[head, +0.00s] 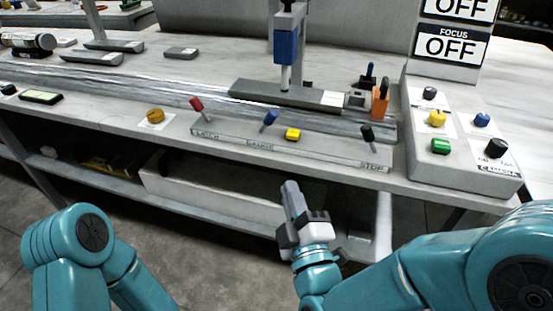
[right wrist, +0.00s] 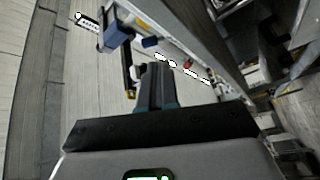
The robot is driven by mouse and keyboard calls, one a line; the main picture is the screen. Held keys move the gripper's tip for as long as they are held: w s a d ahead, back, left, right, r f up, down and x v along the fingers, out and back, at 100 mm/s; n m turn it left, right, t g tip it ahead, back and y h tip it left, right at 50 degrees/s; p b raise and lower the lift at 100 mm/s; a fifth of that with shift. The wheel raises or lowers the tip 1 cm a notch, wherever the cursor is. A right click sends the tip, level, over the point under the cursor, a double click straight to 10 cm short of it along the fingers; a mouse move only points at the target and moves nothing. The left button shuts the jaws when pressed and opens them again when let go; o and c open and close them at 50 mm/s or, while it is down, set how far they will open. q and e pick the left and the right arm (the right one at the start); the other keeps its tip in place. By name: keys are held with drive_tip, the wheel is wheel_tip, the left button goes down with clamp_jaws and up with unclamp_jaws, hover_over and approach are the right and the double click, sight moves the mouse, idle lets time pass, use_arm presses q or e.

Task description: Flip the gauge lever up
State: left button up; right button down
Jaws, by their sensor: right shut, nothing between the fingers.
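The gauge lever (head: 269,119) has a blue handle and stands on the sloping front strip of the bench, above a label that seems to read GAUGE. Its handle leans up and slightly right. A red lever (head: 198,105) is to its left over the LATCH label, and a black lever (head: 367,135) is to its right over STOP. My right gripper (head: 290,188) is shut and empty, in front of and below the strip, apart from the gauge lever. Its closed fingers also show in the right wrist view (right wrist: 156,80). My left gripper is out of view.
A yellow button (head: 293,134) sits just right of the gauge lever. A yellow knob (head: 155,116) is farther left. A control box (head: 455,165) with coloured knobs stands at the right. A press with a blue body (head: 286,47) rises behind the strip. A shelf (head: 165,190) runs below the bench.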

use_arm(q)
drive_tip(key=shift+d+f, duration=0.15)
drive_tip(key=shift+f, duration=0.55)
use_arm(e)
drive_tip(key=shift+s+r+n+t, duration=0.3)
drive_tip(key=shift+s+r+t, duration=0.1)
drive_tip(key=shift+r+t, duration=0.2)
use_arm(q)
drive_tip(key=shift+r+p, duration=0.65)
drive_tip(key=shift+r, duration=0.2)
use_arm(e)
approach(271, 122)
drive_tip(key=x, duration=0.7)
drive_tip(key=shift+d, duration=0.1)
use_arm(q)
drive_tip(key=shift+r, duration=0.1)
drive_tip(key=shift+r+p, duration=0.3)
drive_tip(key=shift+p, duration=0.1)
use_arm(e)
drive_tip(key=shift+r+n+g, duration=0.15)
drive_tip(key=shift+n+g, duration=0.15)
drive_tip(key=shift+n, duration=0.1)
